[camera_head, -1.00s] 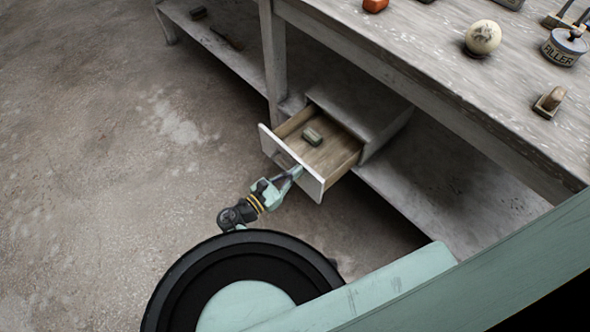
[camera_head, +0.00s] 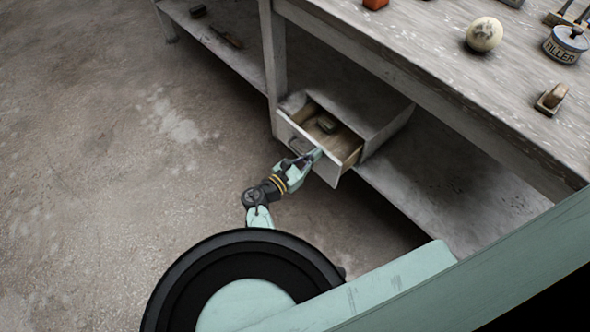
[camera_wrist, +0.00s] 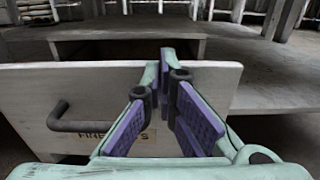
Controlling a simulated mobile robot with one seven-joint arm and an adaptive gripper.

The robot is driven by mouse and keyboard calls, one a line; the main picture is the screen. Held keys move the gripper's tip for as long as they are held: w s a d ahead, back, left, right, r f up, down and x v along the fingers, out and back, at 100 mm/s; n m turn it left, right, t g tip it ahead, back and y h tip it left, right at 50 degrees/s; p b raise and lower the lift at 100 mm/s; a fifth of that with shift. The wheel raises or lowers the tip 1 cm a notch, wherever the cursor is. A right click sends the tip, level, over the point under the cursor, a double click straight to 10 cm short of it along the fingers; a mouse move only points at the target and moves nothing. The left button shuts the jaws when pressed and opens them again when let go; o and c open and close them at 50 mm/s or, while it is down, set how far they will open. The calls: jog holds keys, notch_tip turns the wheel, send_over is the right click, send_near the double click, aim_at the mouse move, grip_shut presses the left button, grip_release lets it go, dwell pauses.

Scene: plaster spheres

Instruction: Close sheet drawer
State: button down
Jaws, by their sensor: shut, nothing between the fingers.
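The sheet drawer (camera_head: 326,170) is a white-fronted wooden drawer in a small cabinet (camera_head: 352,105) under the workbench. It stands partly open, and a small greenish block (camera_head: 327,123) lies inside. In the wrist view its front (camera_wrist: 80,85) fills the left and middle, with a dark handle (camera_wrist: 70,120) at the left and a partly hidden label. My gripper (camera_head: 316,154) is shut and empty, its fingertips at the top edge of the drawer front, right of the handle. In the wrist view the fingers (camera_wrist: 167,60) overlap the front; exact contact is hard to tell.
The workbench top (camera_head: 420,50) holds a pale sphere (camera_head: 484,34), a filler tin (camera_head: 565,45) and a small wooden tool (camera_head: 552,98). A bench leg (camera_head: 273,60) stands left of the cabinet. The lower shelf (camera_head: 430,190) is bare to the right. The floor in front is clear.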

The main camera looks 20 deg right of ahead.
jog(key=b, duration=0.3)
send_near(349, 126)
jog(key=x, duration=0.4)
jog(key=shift+b+x, duration=0.35)
jog(key=shift+x, duration=0.65)
jog(key=shift+d, duration=0.1)
